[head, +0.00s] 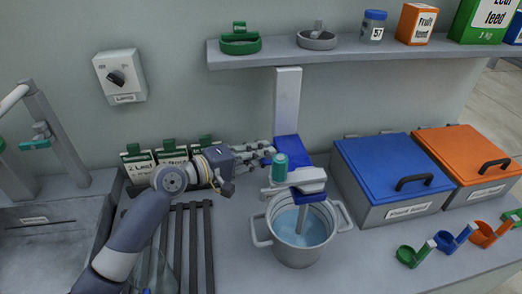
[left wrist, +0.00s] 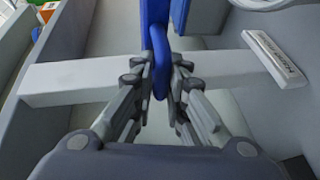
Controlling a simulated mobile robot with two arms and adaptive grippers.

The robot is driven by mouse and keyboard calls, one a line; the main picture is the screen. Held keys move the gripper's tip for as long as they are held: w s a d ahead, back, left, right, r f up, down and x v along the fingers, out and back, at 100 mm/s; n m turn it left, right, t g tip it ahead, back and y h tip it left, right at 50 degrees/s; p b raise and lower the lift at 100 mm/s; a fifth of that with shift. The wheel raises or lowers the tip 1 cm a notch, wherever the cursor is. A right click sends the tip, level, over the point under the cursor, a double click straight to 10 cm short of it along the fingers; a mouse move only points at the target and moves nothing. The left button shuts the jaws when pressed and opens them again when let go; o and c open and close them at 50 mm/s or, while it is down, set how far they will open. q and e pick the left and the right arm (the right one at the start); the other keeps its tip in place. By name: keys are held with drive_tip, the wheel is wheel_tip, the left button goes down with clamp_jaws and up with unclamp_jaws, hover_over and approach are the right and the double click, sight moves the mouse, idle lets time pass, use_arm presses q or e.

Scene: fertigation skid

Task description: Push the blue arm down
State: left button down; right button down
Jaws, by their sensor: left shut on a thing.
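The mixer's blue arm (head: 286,147) sits in front of a grey upright post (head: 288,98). A grey mixer head (head: 300,180) with a teal cylinder (head: 279,167) is below it, above a metal pot (head: 298,250) of bluish liquid. A shaft reaches down into the liquid. My left gripper (head: 268,153) comes in from the left beside the blue arm. In the left wrist view its fingers close from both sides on a blue handle (left wrist: 160,68), in front of a pale bar. The right gripper is in neither view.
To the right stand a blue-lidded bin (head: 393,165) and an orange-lidded bin (head: 464,155). Small coloured scoops (head: 414,256) lie in front. A shelf (head: 350,52) with containers runs above. A slatted rack (head: 190,250) is under my left arm.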

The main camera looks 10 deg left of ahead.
use_arm(q)
drive_tip(key=shift+s+f, duration=0.1)
drive_tip(key=shift+f, duration=0.55)
drive_tip(key=c, duration=1.7)
unclamp_jaws()
drive_tip(key=shift+o, duration=0.2)
drive_tip(key=shift+r, duration=0.2)
drive_tip(key=shift+a, duration=0.1)
drive_tip(key=v, duration=1.1)
drive_tip(key=shift+s+a+r, duration=0.2)
drive_tip(key=shift+s+a, duration=0.05)
